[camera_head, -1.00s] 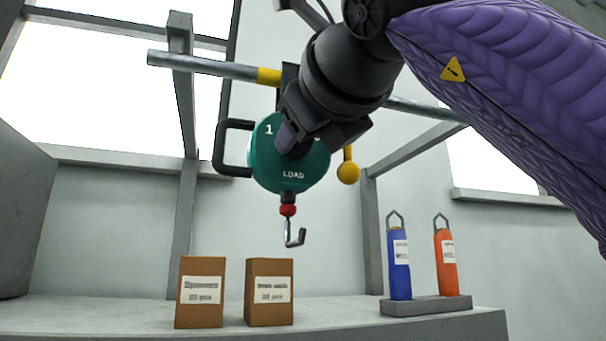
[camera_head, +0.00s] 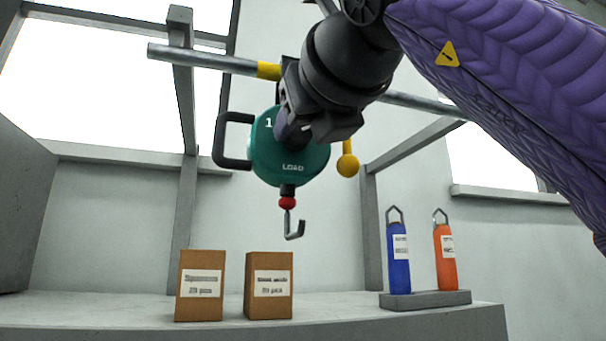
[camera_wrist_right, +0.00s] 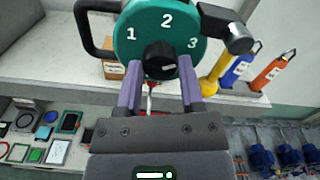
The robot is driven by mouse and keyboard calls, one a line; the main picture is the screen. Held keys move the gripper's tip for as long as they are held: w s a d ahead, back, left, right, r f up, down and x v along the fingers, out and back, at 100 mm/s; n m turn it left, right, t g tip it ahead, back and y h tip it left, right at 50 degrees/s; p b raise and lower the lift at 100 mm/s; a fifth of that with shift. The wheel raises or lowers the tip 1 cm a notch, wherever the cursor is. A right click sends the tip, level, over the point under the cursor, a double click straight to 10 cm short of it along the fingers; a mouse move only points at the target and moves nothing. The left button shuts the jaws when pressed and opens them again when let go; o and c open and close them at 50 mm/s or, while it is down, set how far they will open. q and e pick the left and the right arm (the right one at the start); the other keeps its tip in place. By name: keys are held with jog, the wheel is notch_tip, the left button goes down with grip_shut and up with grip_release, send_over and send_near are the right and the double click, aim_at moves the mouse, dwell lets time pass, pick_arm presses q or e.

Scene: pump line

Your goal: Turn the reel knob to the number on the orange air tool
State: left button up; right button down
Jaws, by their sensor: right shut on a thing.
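The green reel (camera_head: 263,160) with the word LOAD hangs from the overhead rail. The right wrist view shows its dial face (camera_wrist_right: 128,50) with the numbers 1, 2 and 3 around a black knob (camera_wrist_right: 158,58). A small pale mark shows low on the knob, but which number it faces I cannot tell. My right gripper (camera_head: 290,140) is at the front of the reel, shut on the knob, with its purple fingers (camera_wrist_right: 161,92) either side. The orange air tool (camera_head: 446,258) stands upright at the right; its label is too small to read. My left gripper is not in view.
A blue air tool (camera_head: 399,262) shares the grey stand (camera_head: 425,300) with the orange one. Two brown boxes (camera_head: 184,297) (camera_head: 253,305) stand on the bench below the hook (camera_head: 294,228). A yellow ball handle (camera_head: 347,166) hangs right of the reel.

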jog(key=shift+f, duration=0.1)
jog(key=shift+c, duration=1.1)
grip_release()
jog(key=b+v, duration=0.3)
jog(key=v, duration=0.7)
jog(key=shift+w, duration=0.1)
